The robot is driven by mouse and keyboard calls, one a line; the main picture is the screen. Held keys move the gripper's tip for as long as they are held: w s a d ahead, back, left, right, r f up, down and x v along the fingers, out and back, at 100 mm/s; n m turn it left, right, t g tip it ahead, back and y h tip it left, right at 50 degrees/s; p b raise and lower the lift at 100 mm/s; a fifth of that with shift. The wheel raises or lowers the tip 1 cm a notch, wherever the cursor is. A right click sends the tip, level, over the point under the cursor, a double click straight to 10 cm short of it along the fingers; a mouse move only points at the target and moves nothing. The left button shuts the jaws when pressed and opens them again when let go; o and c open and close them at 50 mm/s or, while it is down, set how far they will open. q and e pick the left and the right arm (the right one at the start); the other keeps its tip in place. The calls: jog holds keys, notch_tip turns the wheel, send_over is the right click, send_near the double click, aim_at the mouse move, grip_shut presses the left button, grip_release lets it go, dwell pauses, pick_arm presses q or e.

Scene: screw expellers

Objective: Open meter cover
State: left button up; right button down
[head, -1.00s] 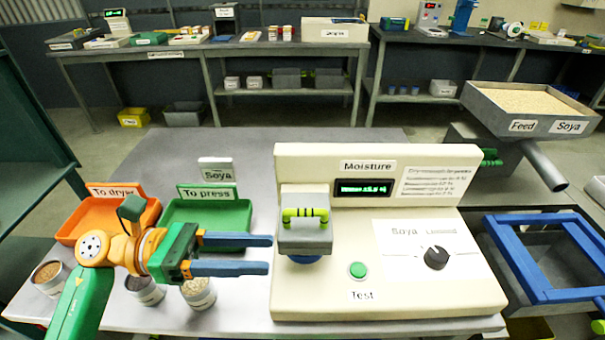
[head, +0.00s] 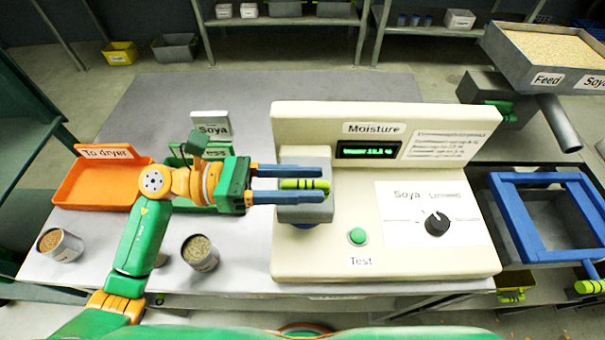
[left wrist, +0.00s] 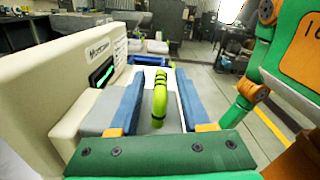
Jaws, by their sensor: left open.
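The cream moisture meter (head: 460,255) stands on the table, with a lit display at its back. Its grey cover (head: 305,157) is down on the left part of the meter and carries a yellow-green handle (head: 290,184) with dark bands. My left gripper (head: 322,184) is open, its blue fingers on either side of the handle. The left wrist view shows the handle (left wrist: 160,98) standing between the two fingers, with gaps at both sides. My right gripper is not in view.
A green Test button (head: 357,236) and a black knob (head: 436,224) sit on the meter's front. An orange tray (head: 85,190), a mostly hidden green tray and several sample cups (head: 200,254) are to the left. A blue frame (head: 510,225) lies right.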

pick_arm(q)
grip_shut()
dwell(1.4)
